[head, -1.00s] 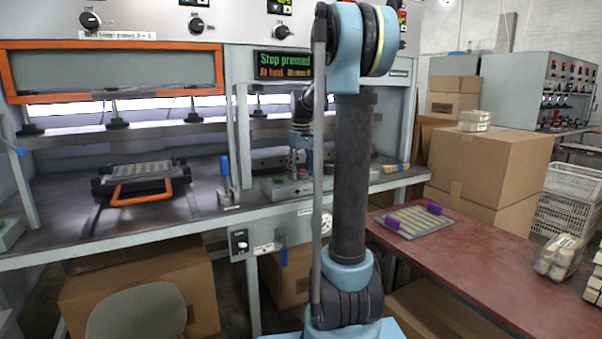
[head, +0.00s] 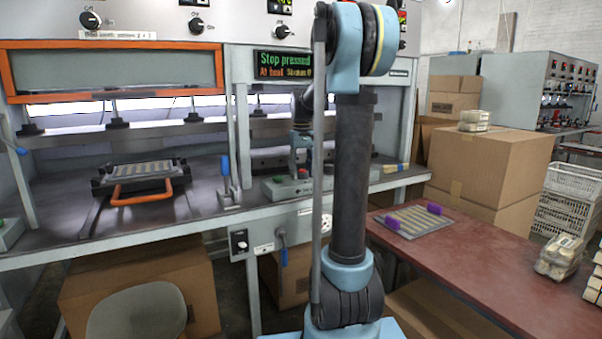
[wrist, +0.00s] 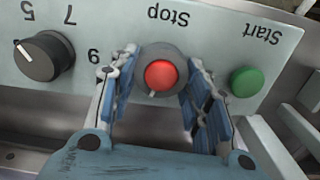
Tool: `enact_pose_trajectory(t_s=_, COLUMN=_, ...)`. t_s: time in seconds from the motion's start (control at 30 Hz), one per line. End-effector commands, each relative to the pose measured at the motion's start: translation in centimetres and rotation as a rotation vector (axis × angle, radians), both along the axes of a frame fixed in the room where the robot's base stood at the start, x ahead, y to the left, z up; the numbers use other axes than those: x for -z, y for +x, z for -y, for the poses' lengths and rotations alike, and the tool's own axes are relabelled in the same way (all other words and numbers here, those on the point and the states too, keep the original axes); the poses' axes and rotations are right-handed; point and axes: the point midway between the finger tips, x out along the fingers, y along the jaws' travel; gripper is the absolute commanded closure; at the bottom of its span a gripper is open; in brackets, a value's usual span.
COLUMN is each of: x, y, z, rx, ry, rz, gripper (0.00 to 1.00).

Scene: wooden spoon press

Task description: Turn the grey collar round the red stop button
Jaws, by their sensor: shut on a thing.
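The red stop button (wrist: 161,76) sits inside the round grey collar (wrist: 176,53) on the pale control panel, below the upside-down word "Stop" in the wrist view. My gripper (wrist: 160,68) has one blue-padded finger on each side of the collar and is shut on it. The button shows between the fingers. In the head view the red button (head: 303,173) is small, on the control box beside my gripper (head: 301,150), and my arm hides part of that area. The press display (head: 284,65) reads "Stop pressed".
A green start button (wrist: 246,81) is close to the right finger in the wrist view, and a black dial (wrist: 43,58) with numbers is to the left. A blue-handled lever (head: 225,170) stands left of the control box. A red-brown table (head: 470,262) is at the right.

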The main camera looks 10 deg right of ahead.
Motion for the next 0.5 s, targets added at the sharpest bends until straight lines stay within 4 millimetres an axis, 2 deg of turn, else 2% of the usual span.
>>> enact_pose_trajectory(t_s=0.5, x=0.0, y=0.02, z=0.24, rx=0.375, ry=-0.001, rz=0.0, gripper=0.8)
